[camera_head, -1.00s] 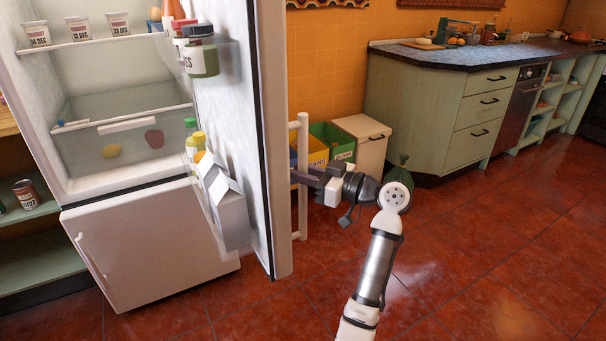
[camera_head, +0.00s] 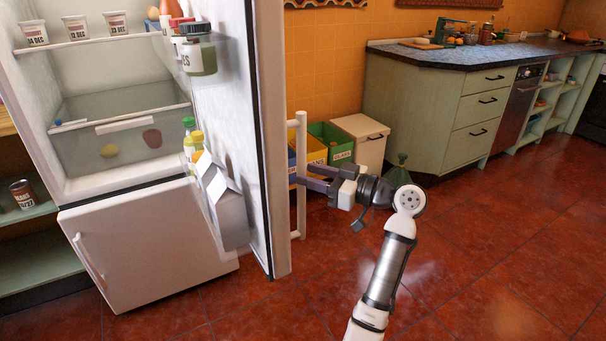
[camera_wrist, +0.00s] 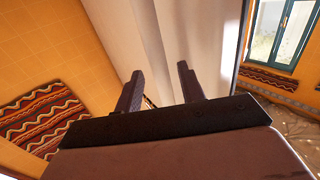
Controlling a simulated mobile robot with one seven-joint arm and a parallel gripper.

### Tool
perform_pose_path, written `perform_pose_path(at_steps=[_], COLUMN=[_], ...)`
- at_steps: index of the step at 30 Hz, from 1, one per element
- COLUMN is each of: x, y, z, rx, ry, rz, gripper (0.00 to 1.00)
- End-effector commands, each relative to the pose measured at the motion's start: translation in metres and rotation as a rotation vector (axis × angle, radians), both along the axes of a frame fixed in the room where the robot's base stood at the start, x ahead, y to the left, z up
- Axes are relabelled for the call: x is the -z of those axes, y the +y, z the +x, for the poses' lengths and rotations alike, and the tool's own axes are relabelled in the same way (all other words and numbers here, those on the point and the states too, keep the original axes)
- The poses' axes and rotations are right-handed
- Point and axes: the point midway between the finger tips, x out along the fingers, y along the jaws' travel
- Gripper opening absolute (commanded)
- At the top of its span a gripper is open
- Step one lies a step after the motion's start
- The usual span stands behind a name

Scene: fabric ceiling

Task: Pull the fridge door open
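The fridge door (camera_head: 265,150) stands wide open, swung out to the right of the fridge (camera_head: 130,240), with the shelves inside exposed. Its white vertical bar handle (camera_head: 301,215) is on the door's outer face. My gripper (camera_head: 305,178) is to the right of the handle, with its fingers pointing left and their tips close to the bar. I cannot tell whether the tips touch it. In the wrist view the two dark fingers of my gripper (camera_wrist: 160,82) are apart with nothing held between them, and the pale door surface (camera_wrist: 170,45) lies beyond.
Bottles and a carton (camera_head: 228,210) sit in the door shelves. Colored bins (camera_head: 335,145) and a white bin (camera_head: 362,140) stand by the wall behind my gripper. A green counter (camera_head: 430,110) is at the back right. The red tiled floor (camera_head: 500,260) is clear at right.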

Motion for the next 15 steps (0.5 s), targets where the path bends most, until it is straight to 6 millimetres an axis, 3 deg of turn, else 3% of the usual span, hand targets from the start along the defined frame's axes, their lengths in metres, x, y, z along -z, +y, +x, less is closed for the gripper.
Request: perform_pose_path(at_steps=[9, 15], x=[0.001, 0.001], y=[-0.067, -0.090], z=[-0.031, -0.043], rx=[0.005, 0.002], ry=[-0.001, 0.000], rz=[0.000, 0.000], gripper=[0.39, 0.39])
